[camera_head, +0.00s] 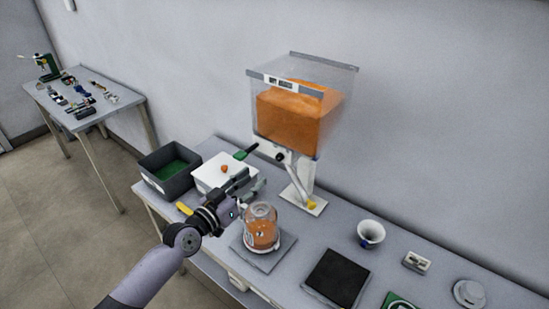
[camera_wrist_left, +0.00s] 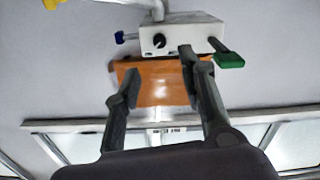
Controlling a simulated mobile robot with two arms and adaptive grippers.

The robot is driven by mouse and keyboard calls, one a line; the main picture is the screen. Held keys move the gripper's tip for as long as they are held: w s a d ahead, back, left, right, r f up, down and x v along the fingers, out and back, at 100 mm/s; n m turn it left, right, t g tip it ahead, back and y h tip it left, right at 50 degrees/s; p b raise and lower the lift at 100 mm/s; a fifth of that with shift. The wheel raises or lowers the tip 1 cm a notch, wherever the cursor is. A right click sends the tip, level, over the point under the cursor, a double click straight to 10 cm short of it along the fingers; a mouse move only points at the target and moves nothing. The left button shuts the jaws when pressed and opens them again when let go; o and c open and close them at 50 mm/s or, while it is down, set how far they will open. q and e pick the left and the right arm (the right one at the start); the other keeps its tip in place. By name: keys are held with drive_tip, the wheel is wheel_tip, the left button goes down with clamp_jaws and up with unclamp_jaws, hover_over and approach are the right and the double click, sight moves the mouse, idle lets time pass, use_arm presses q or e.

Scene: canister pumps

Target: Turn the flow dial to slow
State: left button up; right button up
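The dispenser, a clear hopper (camera_head: 302,105) with orange contents, hangs at the wall above the table. Under it is a white valve block (camera_wrist_left: 185,35) with a black round dial (camera_wrist_left: 158,40), a green handle (camera_wrist_left: 230,61) and a small blue handle (camera_wrist_left: 125,38). In the head view the dial (camera_head: 280,157) and green handle (camera_head: 241,155) show beside the block. The dial's setting marks are too small to read. My left gripper (camera_head: 252,186) is open and empty, in front of and below the valve block. In the left wrist view its fingers (camera_wrist_left: 158,66) are apart, with the dial beyond them.
A glass jar with orange contents (camera_head: 261,236) stands on a grey plate (camera_head: 247,254) close to my left gripper. A dark bin (camera_head: 153,180) and white box (camera_head: 213,184) are left. A cup (camera_head: 371,233) and black pad (camera_head: 337,277) are right.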

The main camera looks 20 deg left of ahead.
sight(278, 159)
use_arm(q)
drive_tip(key=x, duration=1)
drive_tip(key=shift+w+d+f, duration=0.1)
drive_tip(key=shift+w, duration=0.1)
drive_tip(key=shift+c, duration=0.4)
clamp_jaws()
